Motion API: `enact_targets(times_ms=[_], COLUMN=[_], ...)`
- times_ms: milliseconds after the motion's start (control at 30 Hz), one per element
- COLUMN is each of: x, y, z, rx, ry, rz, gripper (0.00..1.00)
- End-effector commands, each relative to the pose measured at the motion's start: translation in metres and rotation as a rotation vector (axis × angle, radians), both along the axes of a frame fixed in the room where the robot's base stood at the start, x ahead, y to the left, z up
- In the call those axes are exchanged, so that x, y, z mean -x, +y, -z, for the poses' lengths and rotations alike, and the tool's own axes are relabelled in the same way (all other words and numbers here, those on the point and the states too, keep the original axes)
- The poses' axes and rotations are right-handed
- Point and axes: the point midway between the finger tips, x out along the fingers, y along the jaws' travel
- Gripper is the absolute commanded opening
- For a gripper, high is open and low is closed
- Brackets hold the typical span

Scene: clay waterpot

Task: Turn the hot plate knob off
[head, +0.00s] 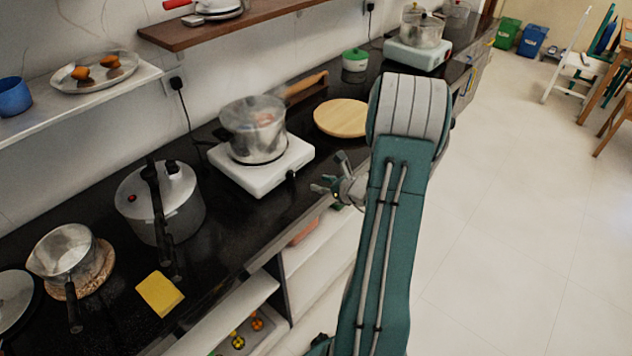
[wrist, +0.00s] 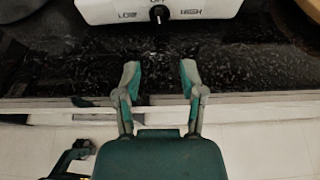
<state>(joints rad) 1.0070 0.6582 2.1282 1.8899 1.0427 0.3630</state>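The white hot plate (head: 262,172) stands on the black counter with a metal pot (head: 255,128) on it. Its black knob (head: 291,178) is on the front face. In the wrist view the knob (wrist: 159,14) sits at the top, between the printed words LOW and HIGH, below a partly cut-off label. My gripper (wrist: 159,75) is open and empty, its two fingers apart over the counter's front edge, short of the knob and not touching it. In the head view my gripper (head: 327,176) is right of the hot plate, beside its front.
A round wooden board (head: 342,118) lies behind my gripper. A pressure cooker (head: 161,203) and a yellow sponge (head: 159,294) are to the left on the counter. A second hot plate (head: 417,55) with a pot is at the back. Open shelves lie below the counter edge.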

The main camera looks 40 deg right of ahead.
Motion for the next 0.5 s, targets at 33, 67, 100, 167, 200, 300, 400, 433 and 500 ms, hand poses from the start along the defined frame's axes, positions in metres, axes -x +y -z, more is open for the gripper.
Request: enact_targets(times_ms=[33,67,100,167,200,300,400,433,500], x=[0.000,0.000,0.000,0.000,0.000,-0.002,-0.004,-0.005,-0.011], y=[0.000,0.000,0.000,0.000,0.000,0.003,0.005,0.005,0.005], z=[0.000,0.000,0.000,0.000,0.000,-0.009,-0.012,-0.011,-0.008], rx=[0.000,0.000,0.000,0.000,0.002,0.040,0.068,0.065,0.065], ry=[0.000,0.000,0.000,0.000,0.000,-0.001,-0.002,0.000,0.000], rz=[0.000,0.000,0.000,0.000,0.000,0.001,0.004,0.004,0.002], gripper=[0.51,0.51,0.51,0.51,0.51,0.51,0.51,0.51,0.51])
